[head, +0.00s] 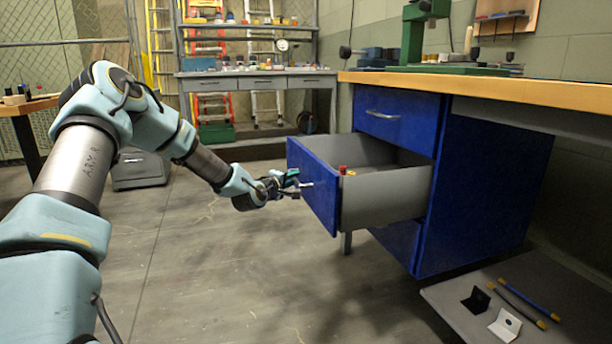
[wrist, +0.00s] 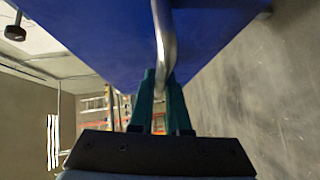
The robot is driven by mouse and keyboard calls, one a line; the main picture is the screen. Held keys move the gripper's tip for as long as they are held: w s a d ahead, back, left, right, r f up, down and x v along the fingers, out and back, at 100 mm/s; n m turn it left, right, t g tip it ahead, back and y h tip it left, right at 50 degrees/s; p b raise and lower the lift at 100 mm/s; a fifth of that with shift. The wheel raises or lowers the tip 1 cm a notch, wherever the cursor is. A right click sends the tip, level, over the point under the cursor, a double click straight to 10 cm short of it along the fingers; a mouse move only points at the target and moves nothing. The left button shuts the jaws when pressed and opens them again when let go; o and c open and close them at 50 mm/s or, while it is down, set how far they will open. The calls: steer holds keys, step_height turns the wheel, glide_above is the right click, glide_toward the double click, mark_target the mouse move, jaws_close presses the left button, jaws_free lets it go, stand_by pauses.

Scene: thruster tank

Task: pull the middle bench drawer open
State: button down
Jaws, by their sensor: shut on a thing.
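The middle drawer (head: 392,200) of the blue bench cabinet stands far out, with its grey side wall and inside showing. Its blue front (head: 313,186) faces left toward my arm. My gripper (head: 292,185) is at the drawer front in the head view. In the wrist view, my gripper (wrist: 160,85) is shut on the silver bar handle (wrist: 162,40) of the blue front. A small red-topped item (head: 343,170) shows at the drawer's near front corner; I cannot tell whether it lies inside. Most of the drawer floor is hidden.
The top drawer (head: 394,118) is shut under the wooden bench top (head: 480,86). A low grey shelf (head: 455,297) at lower right holds brackets and rods. A grey workbench (head: 258,74) stands at the back. The floor left of the drawer is clear.

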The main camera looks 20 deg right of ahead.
steer(key=shift+a, duration=0.6)
steer(key=c, duration=0.9)
jaws_free()
steer(key=p+v, duration=0.3)
steer(key=v, duration=0.7)
steer(key=shift+s+a, duration=0.15)
steer(key=shift+a, duration=0.2)
